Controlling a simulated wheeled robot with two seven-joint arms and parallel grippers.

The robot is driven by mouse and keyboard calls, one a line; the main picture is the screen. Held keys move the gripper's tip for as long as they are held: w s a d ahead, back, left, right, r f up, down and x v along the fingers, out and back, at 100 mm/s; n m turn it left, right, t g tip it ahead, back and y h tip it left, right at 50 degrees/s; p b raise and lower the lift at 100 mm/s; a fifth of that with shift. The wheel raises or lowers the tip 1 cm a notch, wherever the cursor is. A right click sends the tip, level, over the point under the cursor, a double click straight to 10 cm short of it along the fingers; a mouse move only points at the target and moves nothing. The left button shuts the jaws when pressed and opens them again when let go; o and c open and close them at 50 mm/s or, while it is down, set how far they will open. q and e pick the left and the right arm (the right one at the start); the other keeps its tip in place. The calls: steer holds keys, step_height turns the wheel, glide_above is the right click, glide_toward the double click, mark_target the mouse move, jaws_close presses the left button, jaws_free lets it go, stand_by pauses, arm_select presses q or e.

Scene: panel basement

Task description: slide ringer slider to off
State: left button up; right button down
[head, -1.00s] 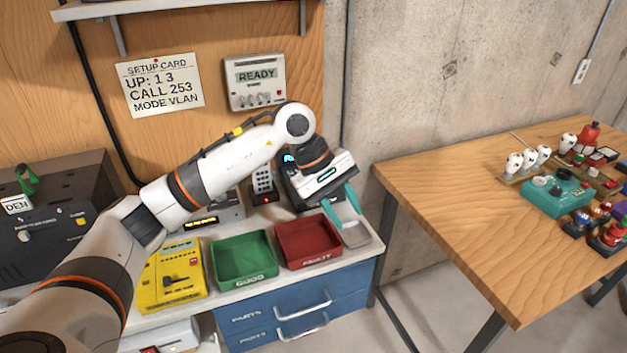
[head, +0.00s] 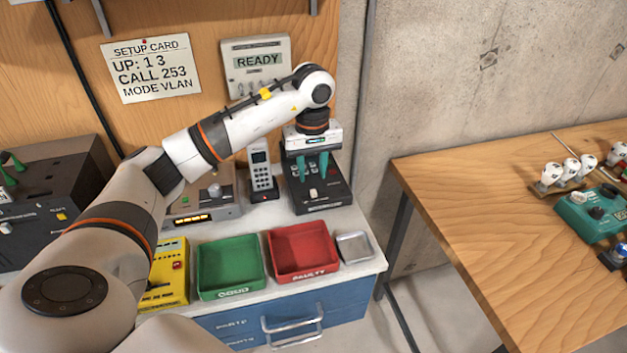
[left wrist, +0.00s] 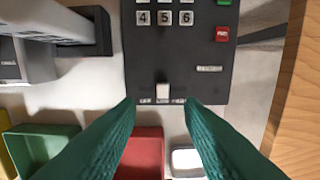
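A dark desk phone base (head: 318,190) stands at the back right of the bench. It also fills the middle of the left wrist view (left wrist: 205,62). The ringer slider has a small white knob (left wrist: 162,91) near the phone's front edge, above a row of three small labels too blurred to read surely. The knob is over the middle label. It shows in the head view (head: 314,194) too. My left gripper (head: 313,176) is open and points down over the phone. Its teal fingertips (left wrist: 160,102) are apart, one on either side of the knob, with nothing between them. My right gripper is out of view.
A cordless handset (head: 261,172) stands left of the phone. A green tray (head: 203,268), a red tray (head: 333,262) and a small metal dish (head: 353,261) lie in front. A wooden table (head: 480,220) is to the right, across a gap.

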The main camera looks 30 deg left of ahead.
mark_target(313, 191)
arm_select(q)
steer(key=f, duration=0.3)
steer(key=f+p, duration=0.1)
steer(key=shift+w+f, duration=0.15)
steer(key=shift+w, duration=0.1)
steer(key=shift+s+f, duration=0.2)
steer(key=shift+f, duration=0.25)
steer(key=shift+w+f, duration=0.15)
jaws_close()
